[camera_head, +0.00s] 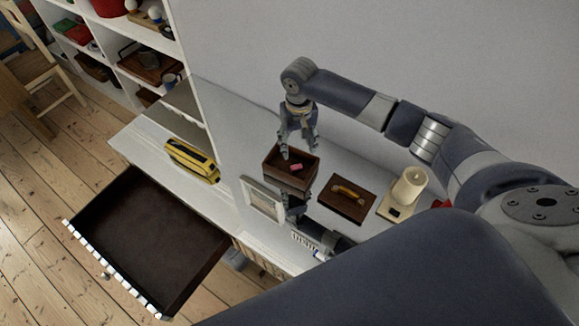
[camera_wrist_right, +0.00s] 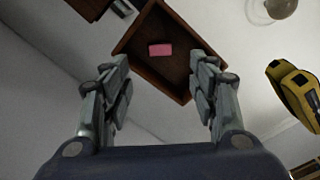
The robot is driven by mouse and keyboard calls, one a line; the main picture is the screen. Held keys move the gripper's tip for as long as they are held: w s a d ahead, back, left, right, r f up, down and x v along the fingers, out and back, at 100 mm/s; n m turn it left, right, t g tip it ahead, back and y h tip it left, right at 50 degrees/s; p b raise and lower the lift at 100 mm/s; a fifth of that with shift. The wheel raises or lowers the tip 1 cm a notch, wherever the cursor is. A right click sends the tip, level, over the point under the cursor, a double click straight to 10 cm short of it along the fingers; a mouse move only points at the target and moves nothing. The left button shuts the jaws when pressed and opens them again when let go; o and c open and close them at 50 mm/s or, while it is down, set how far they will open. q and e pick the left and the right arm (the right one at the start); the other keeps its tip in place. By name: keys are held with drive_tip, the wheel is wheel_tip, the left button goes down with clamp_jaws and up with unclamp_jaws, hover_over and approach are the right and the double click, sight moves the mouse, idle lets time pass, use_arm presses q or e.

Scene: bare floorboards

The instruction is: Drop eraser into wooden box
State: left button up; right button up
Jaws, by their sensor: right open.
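The small dark wooden box (camera_head: 284,177) stands open on the white cabinet top. The pink eraser (camera_head: 296,167) lies inside it. In the right wrist view the box (camera_wrist_right: 180,22) shows with the eraser (camera_wrist_right: 160,49) on its floor. My right gripper (camera_head: 298,146) is open and empty just above the box; its fingers (camera_wrist_right: 163,72) are spread apart in the wrist view, with the eraser apart from them. My left gripper (camera_head: 292,203) shows partly in front of the box, low in the head view; its fingers are too hidden to judge.
A wooden lid with a handle (camera_head: 346,197) and a candle on a holder (camera_head: 405,190) stand right of the box. A picture frame (camera_head: 262,198) stands left of my left gripper. A yellow-black object (camera_head: 192,161) lies further left. An empty drawer (camera_head: 150,240) hangs open in front.

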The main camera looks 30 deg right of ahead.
wheel_tip(320, 180, up, 12)
idle(0.4)
drive_tip(key=shift+f, duration=0.1)
idle(0.3)
